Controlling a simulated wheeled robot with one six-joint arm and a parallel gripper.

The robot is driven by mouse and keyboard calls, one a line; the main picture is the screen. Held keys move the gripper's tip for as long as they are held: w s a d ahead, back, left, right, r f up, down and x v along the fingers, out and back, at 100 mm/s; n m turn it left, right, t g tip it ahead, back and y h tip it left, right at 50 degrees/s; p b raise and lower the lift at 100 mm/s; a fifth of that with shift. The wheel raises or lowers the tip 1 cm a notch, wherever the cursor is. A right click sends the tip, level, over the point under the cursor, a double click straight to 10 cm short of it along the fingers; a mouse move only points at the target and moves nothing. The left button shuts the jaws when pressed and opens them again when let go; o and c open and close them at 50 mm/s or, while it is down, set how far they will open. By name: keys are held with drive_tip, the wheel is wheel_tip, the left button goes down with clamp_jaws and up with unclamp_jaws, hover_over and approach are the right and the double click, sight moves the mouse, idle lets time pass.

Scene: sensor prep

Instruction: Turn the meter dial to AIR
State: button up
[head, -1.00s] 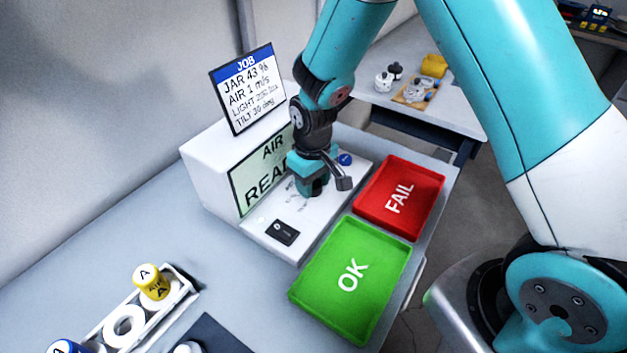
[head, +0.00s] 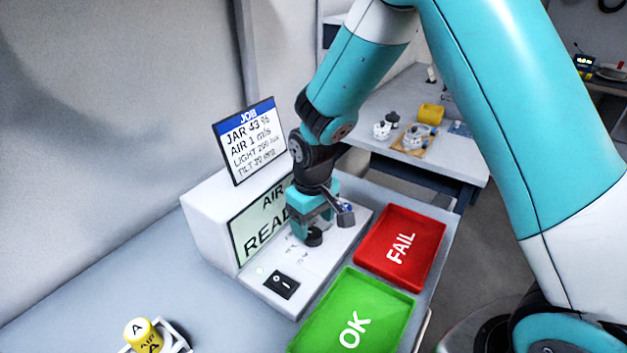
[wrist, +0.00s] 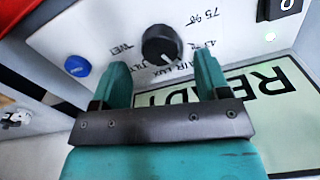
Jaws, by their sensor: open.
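The meter is a white box (head: 212,222) with a sloped front panel and a pale green screen (head: 250,238) that shows AIR and part of READY. Its black round dial (head: 313,237) sits on the panel, and it also shows in the wrist view (wrist: 161,44). Printed labels ring the dial, upside down in the wrist view. AIR is on the side toward the screen; the dial's exact pointing is hard to read. My gripper (head: 312,222) is open just above the dial. In the wrist view its fingers (wrist: 160,68) stand apart, with the dial beyond and between their tips.
A job card (head: 250,143) stands on the meter. A black switch (head: 282,284) and a blue button (wrist: 77,66) are on the panel. The red FAIL tray (head: 432,222) and green OK tray (head: 385,295) lie close on the right. A yellow jar (head: 142,335) is at lower left.

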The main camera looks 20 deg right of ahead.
sight(313, 232)
wheel_tip(313, 232, up, 14)
drive_tip(key=shift+b, duration=0.4)
